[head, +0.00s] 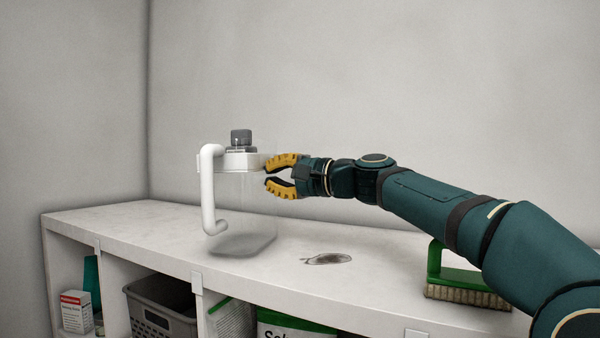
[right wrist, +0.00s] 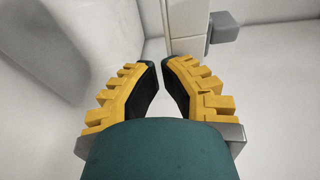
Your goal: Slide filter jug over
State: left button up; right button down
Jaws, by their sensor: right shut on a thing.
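The filter jug (head: 245,212) stands upright on the white shelf top (head: 130,221), left of centre in the head view. It has a clear body, a white handle on its left, a white lid and a grey cap. My right gripper (head: 270,173) comes from the right and is shut on the jug's right side, just below the lid. In the right wrist view, its yellow fingers (right wrist: 160,66) have a narrow gap between their tips, with the white lid (right wrist: 188,30) and grey cap beyond. The exact contact is hard to see through the clear body. My left gripper is not in view.
A green scrub brush (head: 455,277) lies at the right, beneath my right arm. A dark oval mark (head: 326,258) is on the shelf top right of the jug. Below are a grey basket (head: 160,312), a small box (head: 75,312) and green-and-white packages. A wall stands behind.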

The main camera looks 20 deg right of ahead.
jog(key=shift+w+d+f, duration=0.1)
jog(key=shift+w+d, duration=0.05)
jog(key=v, duration=1.2)
